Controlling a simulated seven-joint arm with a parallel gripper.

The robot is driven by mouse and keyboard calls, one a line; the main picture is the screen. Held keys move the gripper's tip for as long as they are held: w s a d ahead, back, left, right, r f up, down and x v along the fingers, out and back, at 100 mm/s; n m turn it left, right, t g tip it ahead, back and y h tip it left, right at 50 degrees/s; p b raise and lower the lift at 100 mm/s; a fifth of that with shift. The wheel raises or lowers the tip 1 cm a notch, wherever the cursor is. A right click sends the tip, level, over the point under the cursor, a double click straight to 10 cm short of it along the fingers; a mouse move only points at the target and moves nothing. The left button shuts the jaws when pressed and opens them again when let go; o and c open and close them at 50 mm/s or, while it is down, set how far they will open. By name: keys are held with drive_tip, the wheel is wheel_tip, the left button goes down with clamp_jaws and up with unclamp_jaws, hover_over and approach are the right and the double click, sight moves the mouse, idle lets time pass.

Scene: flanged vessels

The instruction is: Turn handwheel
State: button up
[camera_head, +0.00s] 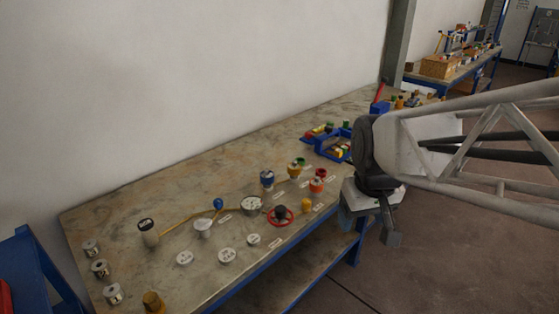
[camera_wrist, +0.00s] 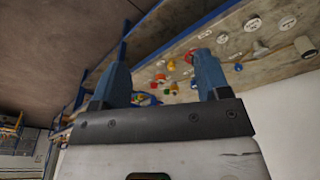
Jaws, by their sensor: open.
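The handwheel (camera_head: 281,216) is a red ring with a dark hub, near the front edge of the workbench in the head view. In the wrist view a red ring, apparently the same handwheel (camera_wrist: 188,56), shows just left of the right finger, partly hidden. My gripper (camera_head: 368,228) is to the right of the handwheel, beyond the bench's front edge and apart from it. In the wrist view my gripper (camera_wrist: 160,66) has its two blue fingers wide apart with nothing held between them.
The workbench (camera_head: 110,215) carries white round labelled caps (camera_head: 227,255), a yellow pipe (camera_head: 180,225) with a blue knob (camera_head: 218,203), and several coloured fittings close behind the handwheel. A blue bin (camera_head: 330,148) stands farther back. Open floor lies right of the bench.

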drive_tip(key=w+a+f+n+g, duration=0.1)
drive_tip(key=w+a+f+n, duration=0.15)
drive_tip(key=w, duration=0.55)
drive_tip(key=w+a+f+n, duration=0.2)
drive_tip(key=w+a+f, duration=0.1)
drive_tip(key=w, duration=0.6)
drive_tip(key=n+g, duration=0.1)
drive_tip(key=n, duration=0.3)
hover_over(281, 208)
drive_tip(key=f, duration=1.3)
drive_tip(key=shift+s+d, duration=0.3)
drive_tip(key=shift+w+a+f, duration=0.25)
drive_tip(key=shift+w+f, duration=0.05)
drive_tip(key=shift+f, duration=0.1)
drive_tip(key=shift+s+f, duration=0.1)
drive_tip(key=shift+f, duration=3.8)
